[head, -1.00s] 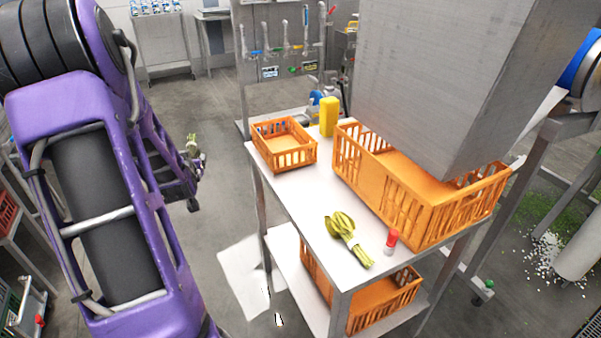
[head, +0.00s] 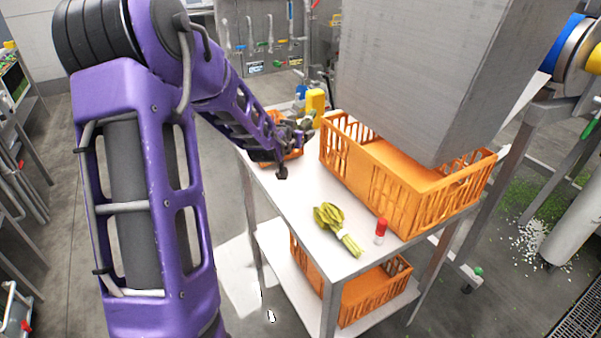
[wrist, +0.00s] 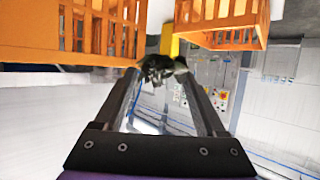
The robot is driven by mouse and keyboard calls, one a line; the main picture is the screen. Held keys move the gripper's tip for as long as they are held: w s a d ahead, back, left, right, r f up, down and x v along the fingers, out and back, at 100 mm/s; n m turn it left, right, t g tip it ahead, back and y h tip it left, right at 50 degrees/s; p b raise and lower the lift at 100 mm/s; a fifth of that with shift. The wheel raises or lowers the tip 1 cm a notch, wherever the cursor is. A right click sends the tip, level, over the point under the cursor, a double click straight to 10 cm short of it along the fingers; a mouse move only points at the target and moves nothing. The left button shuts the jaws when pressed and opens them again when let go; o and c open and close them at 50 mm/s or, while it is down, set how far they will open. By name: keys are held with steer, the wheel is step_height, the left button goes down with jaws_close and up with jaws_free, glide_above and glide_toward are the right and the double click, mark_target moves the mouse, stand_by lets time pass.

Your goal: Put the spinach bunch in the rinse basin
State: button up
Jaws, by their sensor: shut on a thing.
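My gripper (head: 296,132) is shut on a dark leafy bunch, which looks like the spinach bunch (wrist: 160,68), held between the fingertips in the wrist view. In the head view my gripper is over the far left part of the table, in front of the small orange crate (head: 267,160) and partly hiding it. The bunch is small and hard to make out there. A yellow-green bunch with a pale band (head: 330,217) lies apart on the near part of the table. I cannot identify the rinse basin in these frames.
A large orange crate (head: 400,215) stands on the right of the table (head: 283,195), under a big grey metal box (head: 420,80). A yellow container (head: 315,103) stands behind my gripper. A red-capped shaker (head: 381,230) stands near the front. Another orange crate (head: 375,295) is on the lower shelf.

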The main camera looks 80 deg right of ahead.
mark_target(298, 185)
step_height(298, 185, down, 14)
steer(key=shift+f+b, duration=0.2)
steer(key=shift+b, duration=0.55)
steer(key=shift+w+f+b, duration=0.1)
steer(key=shift+f+b, duration=0.15)
steer(key=shift+b, duration=0.05)
steer(key=o, duration=1.3)
steer(key=shift+r, duration=0.1)
steer(key=shift+o, duration=0.2)
